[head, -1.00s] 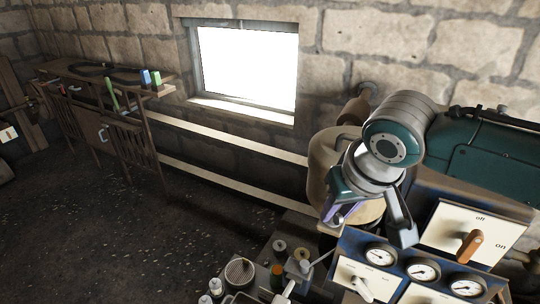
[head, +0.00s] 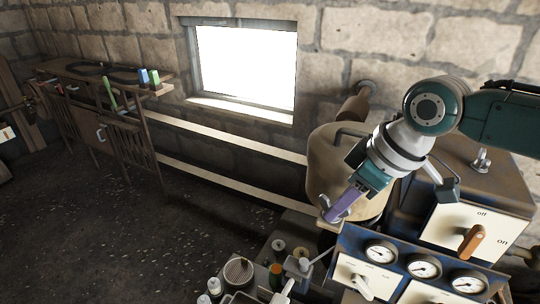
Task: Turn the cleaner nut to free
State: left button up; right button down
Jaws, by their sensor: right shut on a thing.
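My right gripper (head: 335,213) reaches down to the left from the right-hand arm. Its purple fingers are shut on a small grey metal piece (head: 325,204) that looks like a winged nut, mostly hidden by the fingers. The grip is in front of the lower left of a tan canister (head: 335,145); I cannot tell whether the piece touches anything below it. Another grey winged nut (head: 481,158) stands on top of the brown housing at the right, apart from the gripper. I cannot tell which is the cleaner nut. My left gripper is not in view.
A blue panel with several gauges (head: 423,268) and an orange-handled off/on switch (head: 472,243) stand in front. Bottles and small parts (head: 240,272) crowd the bottom middle. A wooden bench (head: 110,95) stands at the left; the floor between is clear.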

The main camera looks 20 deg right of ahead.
jog(key=shift+d+f+n+y+b, duration=0.1)
jog(key=shift+n+y+b, duration=0.2)
jog(key=shift+n+b, duration=0.6)
jog(key=shift+n+g, duration=0.3)
jog(key=shift+n, duration=0.1)
jog(key=c, duration=0.8)
grip_release()
jog(key=shift+c, duration=0.2)
jog(key=shift+o, duration=0.8)
